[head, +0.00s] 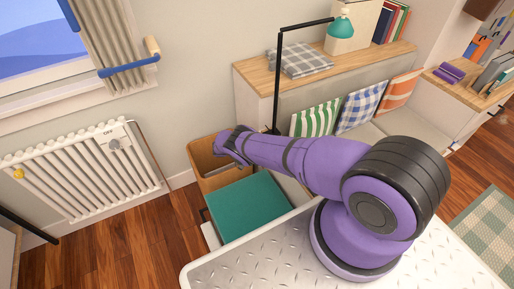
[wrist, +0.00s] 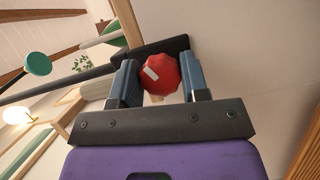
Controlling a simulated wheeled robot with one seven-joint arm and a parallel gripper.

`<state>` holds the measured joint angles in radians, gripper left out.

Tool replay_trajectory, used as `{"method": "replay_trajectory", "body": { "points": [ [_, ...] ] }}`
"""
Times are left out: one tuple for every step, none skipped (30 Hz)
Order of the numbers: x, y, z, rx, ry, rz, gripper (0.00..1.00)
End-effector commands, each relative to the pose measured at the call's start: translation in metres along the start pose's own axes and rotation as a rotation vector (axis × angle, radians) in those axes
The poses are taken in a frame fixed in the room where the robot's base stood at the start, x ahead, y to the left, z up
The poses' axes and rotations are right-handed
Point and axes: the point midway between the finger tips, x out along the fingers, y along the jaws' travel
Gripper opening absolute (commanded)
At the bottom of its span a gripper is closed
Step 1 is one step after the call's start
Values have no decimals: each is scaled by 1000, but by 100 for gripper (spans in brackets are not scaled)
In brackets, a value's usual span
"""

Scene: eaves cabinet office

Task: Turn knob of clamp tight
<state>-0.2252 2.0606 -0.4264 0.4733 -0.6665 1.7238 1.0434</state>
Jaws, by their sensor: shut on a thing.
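In the wrist view, a red, faceted clamp knob (wrist: 160,75) with a white mark on its face sits between the two blue fingers of my gripper (wrist: 158,66). The fingers are shut on the knob, one on each side. The white mark lies tilted at the knob's upper left. A dark block (wrist: 158,48), which looks like the clamp's body, shows just behind the knob. In the head view, my arm reaches toward the foot of the black lamp post (head: 278,85). My gripper, the knob and the clamp cannot be made out there.
The lamp's teal shade (head: 341,27) hangs above the wooden-topped cabinet (head: 262,70). A brown box (head: 202,155) and a teal-topped piece (head: 245,208) stand below my arm. A white radiator (head: 85,170) is on the left. Striped and checked cushions (head: 360,108) lean to the right.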

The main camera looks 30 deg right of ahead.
Motion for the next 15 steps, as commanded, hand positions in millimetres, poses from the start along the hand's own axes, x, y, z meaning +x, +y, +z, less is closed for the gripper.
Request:
{"method": "replay_trajectory", "body": {
  "points": [
    [-1, 1, -1, 2, 3, -3, 18],
    [-1, 1, -1, 3, 3, -3, 18],
    [-1, 1, -1, 3, 3, -3, 18],
    [-1, 1, -1, 3, 3, -3, 18],
    [-1, 1, -1, 3, 3, -3, 44],
    [-1, 1, -1, 3, 3, -3, 53],
    [-1, 1, -1, 3, 2, -3, 60],
    [-1, 1, -1, 3, 2, -2, 67],
    [-1, 1, -1, 2, 2, -2, 67],
    [-1, 0, -1, 2, 2, -2, 67],
    [-1, 0, -1, 2, 2, -2, 67],
    [0, 0, -1, 2, 1, -2, 67],
    [0, 0, -1, 2, 1, -2, 67],
    [0, 0, -1, 2, 1, -1, 67],
    [0, 0, -1, 2, 1, -1, 67]
  ]
}}
